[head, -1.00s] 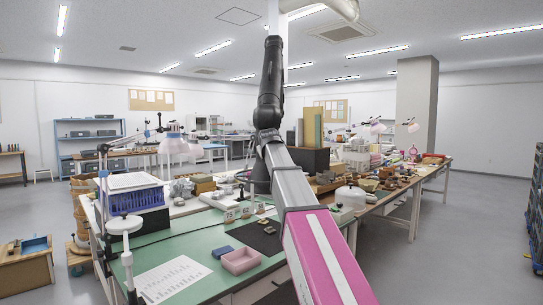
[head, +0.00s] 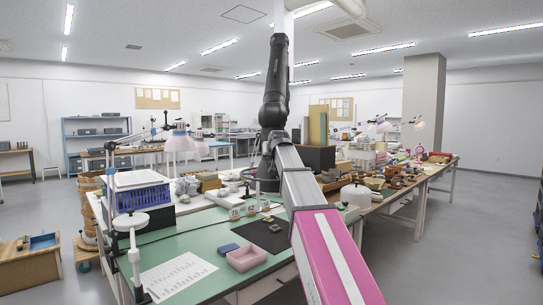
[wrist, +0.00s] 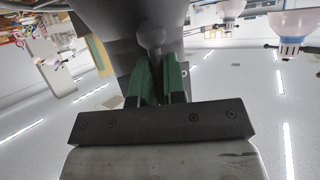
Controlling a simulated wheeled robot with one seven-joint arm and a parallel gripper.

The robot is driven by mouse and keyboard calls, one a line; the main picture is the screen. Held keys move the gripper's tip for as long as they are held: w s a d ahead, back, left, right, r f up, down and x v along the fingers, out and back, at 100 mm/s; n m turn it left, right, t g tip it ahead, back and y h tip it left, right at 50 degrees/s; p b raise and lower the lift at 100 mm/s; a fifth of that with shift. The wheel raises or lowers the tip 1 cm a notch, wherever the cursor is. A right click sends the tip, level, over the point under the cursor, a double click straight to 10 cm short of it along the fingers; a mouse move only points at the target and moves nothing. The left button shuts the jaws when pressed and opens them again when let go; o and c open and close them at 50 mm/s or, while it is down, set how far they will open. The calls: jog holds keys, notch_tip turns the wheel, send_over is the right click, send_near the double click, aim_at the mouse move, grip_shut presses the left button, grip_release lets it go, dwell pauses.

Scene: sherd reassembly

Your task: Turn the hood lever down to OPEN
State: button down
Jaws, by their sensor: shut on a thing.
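In the wrist view, my gripper (wrist: 160,72) has its two green-padded fingers close together, shut on the hood lever at its round grey knob (wrist: 150,36). The knob shows at and beyond the fingertips, in front of a grey surface. How much of the lever lies between the pads is hidden. The lever's angle and any OPEN mark cannot be made out. In the head view, my arm covers the middle of the picture, and I cannot make out the gripper or the lever there.
A green-topped workbench (head: 195,243) stands ahead, with a pink tray (head: 246,258), a blue crate (head: 140,198), a printed sheet (head: 177,274) and a dark mat (head: 283,235). Lamps stand over it. A pale duct (head: 347,8) hangs above. The floor at right (head: 450,240) is clear.

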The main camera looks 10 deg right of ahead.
jog(key=c, duration=1.2)
grip_release()
jog(key=v, duration=1.1)
jog(key=shift+f, duration=0.1)
